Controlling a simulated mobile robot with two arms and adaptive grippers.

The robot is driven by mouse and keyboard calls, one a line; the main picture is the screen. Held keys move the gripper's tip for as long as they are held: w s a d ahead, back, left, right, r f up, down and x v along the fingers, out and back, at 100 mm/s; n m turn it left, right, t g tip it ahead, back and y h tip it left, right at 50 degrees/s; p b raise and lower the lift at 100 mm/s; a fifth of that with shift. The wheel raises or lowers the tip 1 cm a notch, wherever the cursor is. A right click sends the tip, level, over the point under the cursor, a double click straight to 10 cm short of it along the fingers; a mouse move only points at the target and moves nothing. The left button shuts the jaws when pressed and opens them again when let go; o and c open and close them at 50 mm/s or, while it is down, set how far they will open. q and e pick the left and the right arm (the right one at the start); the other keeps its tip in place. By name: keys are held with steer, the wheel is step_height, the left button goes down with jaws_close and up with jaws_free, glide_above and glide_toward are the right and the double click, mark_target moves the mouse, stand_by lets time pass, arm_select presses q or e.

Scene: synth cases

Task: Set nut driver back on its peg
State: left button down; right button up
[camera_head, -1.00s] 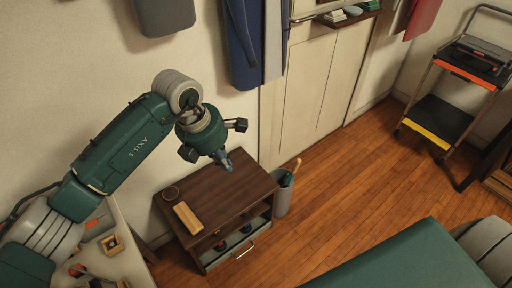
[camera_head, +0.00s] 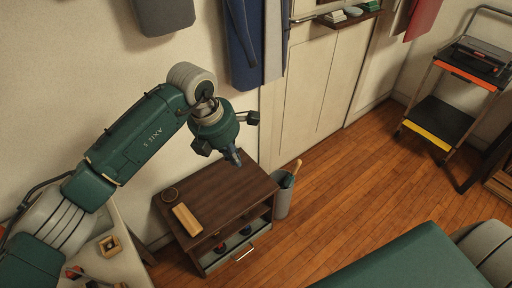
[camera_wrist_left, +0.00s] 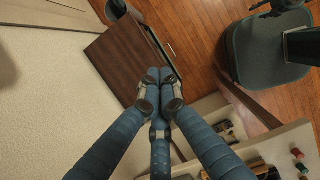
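My left gripper (camera_head: 236,159) hangs in front of the wall, over the dark brown cabinet (camera_head: 232,186) in the picture. Its fingers are drawn together, with nothing visible between them. In the left wrist view the blue fingertips (camera_wrist_left: 160,77) meet side by side, in front of the cabinet top (camera_wrist_left: 122,62). I cannot make out a nut driver or its peg for certain. Small red and dark items (camera_head: 219,247) sit in the cabinet's open lower part, too small to identify. My right gripper is not in view.
A pale table (camera_head: 128,268) at lower left holds small parts. A cart (camera_head: 440,122) stands at right; open floor lies between.

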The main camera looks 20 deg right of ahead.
arm_select(q)
steer(key=shift+n, duration=0.3)
steer(key=shift+w+d+b, duration=0.2)
steer(key=shift+d+b, duration=0.15)
steer(key=shift+d, duration=0.6)
steer(key=shift+w+d+b, duration=0.15)
steer(key=shift+d+b, duration=0.25)
steer(key=shift+d, duration=0.6)
steer(key=shift+w+d+b, duration=0.2)
steer(key=shift+d+b, duration=0.15)
steer(key=shift+d, duration=0.6)
steer(key=shift+w+d, duration=0.1)
steer(key=shift+d, duration=0.35)
steer(key=shift+f+b, duration=1.6)
steer(key=shift+f, duration=0.15)
steer(key=shift+f, duration=0.2)
